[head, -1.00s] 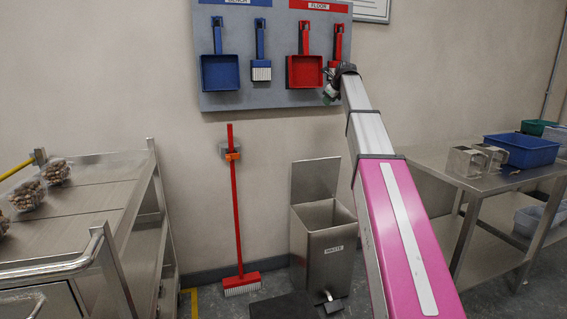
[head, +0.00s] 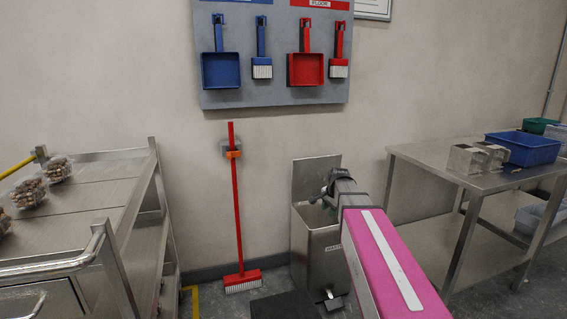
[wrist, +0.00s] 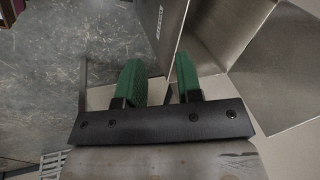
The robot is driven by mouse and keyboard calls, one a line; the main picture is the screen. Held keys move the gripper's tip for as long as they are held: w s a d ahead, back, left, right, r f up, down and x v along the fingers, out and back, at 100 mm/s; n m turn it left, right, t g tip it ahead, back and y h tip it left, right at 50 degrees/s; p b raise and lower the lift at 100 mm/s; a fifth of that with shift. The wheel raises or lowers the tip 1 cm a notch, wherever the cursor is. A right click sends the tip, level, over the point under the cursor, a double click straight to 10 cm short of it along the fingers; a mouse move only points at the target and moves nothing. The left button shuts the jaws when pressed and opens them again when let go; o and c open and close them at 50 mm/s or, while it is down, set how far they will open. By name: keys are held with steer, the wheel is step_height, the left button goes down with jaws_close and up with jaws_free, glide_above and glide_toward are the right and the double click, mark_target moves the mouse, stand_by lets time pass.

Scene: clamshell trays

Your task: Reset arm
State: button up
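My gripper (wrist: 159,80) shows in the wrist view with its two green fingers apart and nothing between them. In the head view my gripper (head: 323,197) is small and partly hidden by the end of my pink and grey arm. It is in front of or over the open top of the steel waste bin (head: 318,246); I cannot tell how far from it. The bin's metal wall also shows close to the fingers in the wrist view (wrist: 158,45).
A steel trolley (head: 100,200) with bagged brown goods (head: 29,193) stands at left. At right a steel table (head: 470,180) holds metal boxes (head: 468,158) and a blue tray (head: 527,150). A red broom (head: 237,210) hangs on the wall, below a tool board (head: 275,97).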

steer(key=s+f+n+g, duration=0.1)
steer(key=s+f+n, duration=0.4)
steer(key=s, duration=0.6)
steer(key=s+f+n+g+h, duration=0.1)
steer(key=s+f+n, duration=0.4)
steer(key=s+f, duration=0.5)
steer(key=shift+s+f+n+g, duration=0.35)
steer(key=shift+s+g, duration=0.35)
steer(key=shift+s, duration=0.55)
steer(key=shift+a, duration=0.1)
stand_by(0.8)
